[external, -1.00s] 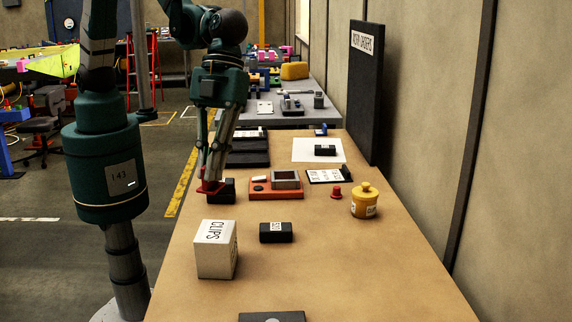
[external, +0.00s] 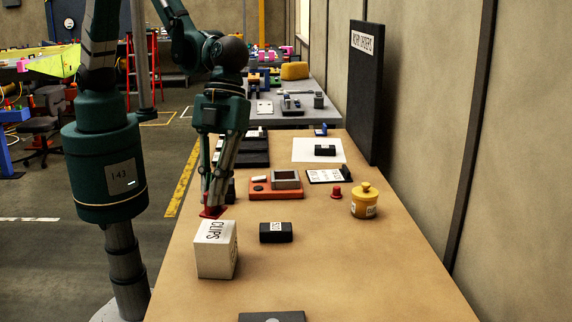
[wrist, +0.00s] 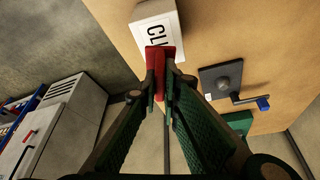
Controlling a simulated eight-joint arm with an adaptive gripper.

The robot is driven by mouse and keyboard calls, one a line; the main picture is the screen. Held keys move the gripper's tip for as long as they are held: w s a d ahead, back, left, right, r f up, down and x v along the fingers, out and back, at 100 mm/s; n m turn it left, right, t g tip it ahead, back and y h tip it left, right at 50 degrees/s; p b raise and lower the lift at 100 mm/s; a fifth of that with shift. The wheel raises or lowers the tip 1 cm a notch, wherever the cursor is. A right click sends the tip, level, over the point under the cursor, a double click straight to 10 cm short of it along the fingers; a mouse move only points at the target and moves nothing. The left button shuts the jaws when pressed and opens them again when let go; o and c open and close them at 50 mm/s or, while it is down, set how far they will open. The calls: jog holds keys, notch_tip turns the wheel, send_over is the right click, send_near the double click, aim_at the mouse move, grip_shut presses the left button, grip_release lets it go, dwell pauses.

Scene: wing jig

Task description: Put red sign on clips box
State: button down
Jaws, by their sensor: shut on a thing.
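The red sign (wrist: 160,54) is held between the fingertips of my gripper (wrist: 160,85) in the wrist view. In the external view it shows as a small red piece (external: 211,212) at the tips of my gripper (external: 216,203), just behind the clips box. The white clips box (external: 213,250), lettered CLIPS, stands upright on the wooden table. It also shows in the wrist view (wrist: 150,14), at the top, with the sign overlapping its near edge in the picture. I cannot tell whether the sign touches the box.
A black block (external: 276,232) lies right of the clips box. Behind are an orange tray (external: 262,192), a red button-like piece (external: 337,192) and a yellow jar (external: 365,202). A dark plate (external: 272,316) lies at the front edge. The right front of the table (external: 370,270) is clear.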

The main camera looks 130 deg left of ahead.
aim_at(213, 210)
jog(key=shift+f, duration=0.1)
jog(key=shift+f, duration=2)
jog(key=shift+f, duration=0.15)
jog(key=c, duration=2.6)
grip_release()
jog(key=shift+o, duration=0.2)
jog(key=shift+r, duration=0.2)
jog(key=v, duration=1.2)
jog(key=shift+s+a+f, duration=0.1)
